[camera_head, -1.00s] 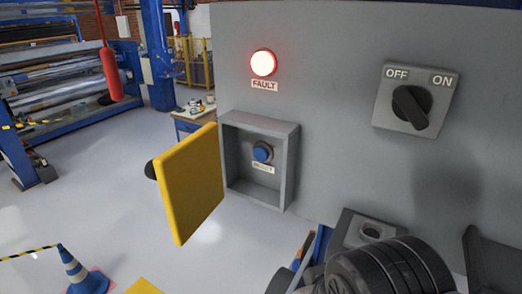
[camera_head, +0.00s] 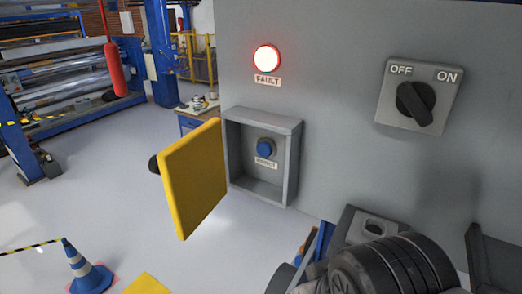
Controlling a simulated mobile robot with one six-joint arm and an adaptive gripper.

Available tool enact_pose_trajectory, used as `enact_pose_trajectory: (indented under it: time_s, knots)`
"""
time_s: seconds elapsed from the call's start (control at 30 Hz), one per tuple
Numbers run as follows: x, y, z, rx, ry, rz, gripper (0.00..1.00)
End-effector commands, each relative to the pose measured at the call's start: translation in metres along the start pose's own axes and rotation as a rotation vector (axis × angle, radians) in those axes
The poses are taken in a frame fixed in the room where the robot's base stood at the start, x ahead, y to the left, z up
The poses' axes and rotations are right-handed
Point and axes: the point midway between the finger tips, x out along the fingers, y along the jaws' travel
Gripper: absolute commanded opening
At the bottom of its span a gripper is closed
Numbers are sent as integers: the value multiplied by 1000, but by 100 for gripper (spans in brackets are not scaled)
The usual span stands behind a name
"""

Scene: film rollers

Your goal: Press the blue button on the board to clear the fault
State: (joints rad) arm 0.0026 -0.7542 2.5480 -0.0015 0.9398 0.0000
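The blue button (camera_head: 265,148) sits inside a shallow grey box (camera_head: 292,160) on the grey board (camera_head: 340,130), above a small white label. The box's yellow door (camera_head: 196,182) stands swung open to the left. Above the box, the red FAULT lamp (camera_head: 266,59) is lit. My arm shows dark at the bottom right, below and to the right of the box. My gripper's fingertips cannot be made out, so its opening is unclear. Nothing of mine touches the button.
A rotary OFF/ON switch (camera_head: 416,100) is on the board at the upper right. A blue and white cone (camera_head: 84,270) stands on the floor at lower left. A small blue table (camera_head: 190,122) and film roller machinery (camera_head: 60,80) are behind. The space before the box looks clear.

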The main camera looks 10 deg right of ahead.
Motion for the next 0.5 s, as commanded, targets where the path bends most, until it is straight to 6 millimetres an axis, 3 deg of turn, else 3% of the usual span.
enact_pose_trajectory:
  time_s: [0.5]
  knots:
    - [0,0,0,0,0,0,0]
